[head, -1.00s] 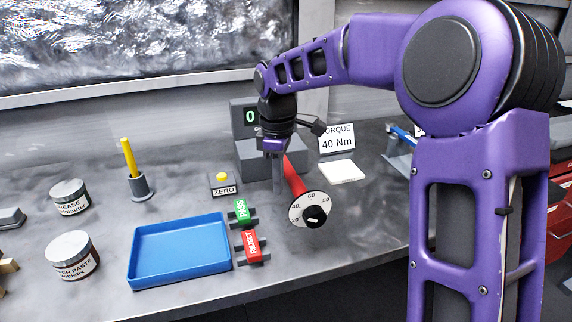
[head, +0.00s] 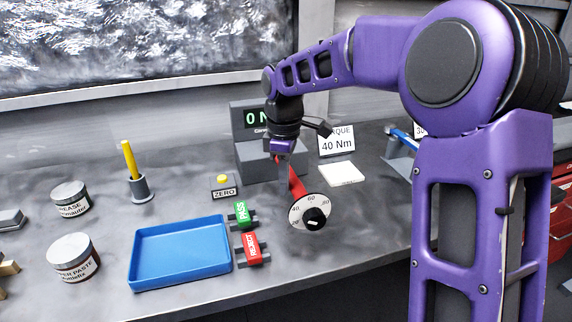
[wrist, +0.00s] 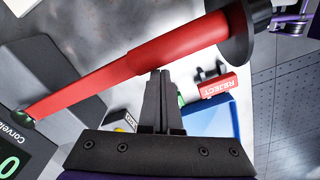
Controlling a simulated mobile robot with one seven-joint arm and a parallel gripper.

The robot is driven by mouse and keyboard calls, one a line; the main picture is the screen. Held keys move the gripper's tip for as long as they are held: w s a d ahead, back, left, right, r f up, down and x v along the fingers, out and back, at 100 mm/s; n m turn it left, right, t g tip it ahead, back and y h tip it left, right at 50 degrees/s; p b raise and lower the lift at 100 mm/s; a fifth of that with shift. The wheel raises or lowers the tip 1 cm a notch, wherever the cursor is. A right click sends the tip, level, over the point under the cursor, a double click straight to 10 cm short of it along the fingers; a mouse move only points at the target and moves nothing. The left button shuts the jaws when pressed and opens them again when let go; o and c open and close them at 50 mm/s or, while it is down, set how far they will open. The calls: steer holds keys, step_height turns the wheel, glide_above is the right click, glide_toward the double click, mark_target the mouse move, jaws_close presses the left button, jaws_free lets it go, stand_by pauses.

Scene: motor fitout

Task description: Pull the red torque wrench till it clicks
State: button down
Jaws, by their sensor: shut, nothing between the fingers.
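The red torque wrench (head: 297,182) sticks out from the grey tester block (head: 258,158) towards the front. A round white dial (head: 310,211) with a black knob is on its near end. In the wrist view the red wrench (wrist: 150,66) runs diagonally across the top. My gripper (head: 283,200) points down beside the wrench, on its left. In the wrist view its fingers (wrist: 160,80) are together with nothing between them. The fingertips are close to the wrench's side; I cannot tell whether they touch it. The tester display (head: 257,117) reads 0, partly hidden by my arm.
A green PASS tag (head: 242,212) and a red REJECT tag (head: 252,248) stand beside a blue tray (head: 180,254). A yellow ZERO button (head: 223,180) is left of the tester. A 40 Nm sign (head: 338,142) and white pad (head: 345,173) are right. Bench right of the dial is clear.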

steer(key=shift+w+d+p, duration=0.2)
steer(key=shift+d, duration=0.35)
steer(key=shift+w+d+p, duration=0.15)
steer(key=shift+d+p, duration=0.05)
steer(key=shift+d, duration=0.35)
stand_by(0.4)
steer(key=shift+a, duration=0.1)
steer(key=shift+s+a+p, duration=0.15)
steer(key=shift+s+a, duration=0.15)
steer(key=shift+a, duration=0.5)
steer(key=shift+s+a+p, duration=0.15)
steer(key=shift+s+a, duration=0.1)
steer(key=shift+a, duration=0.55)
step_height(320, 180, up, 9)
steer(key=p, duration=0.6)
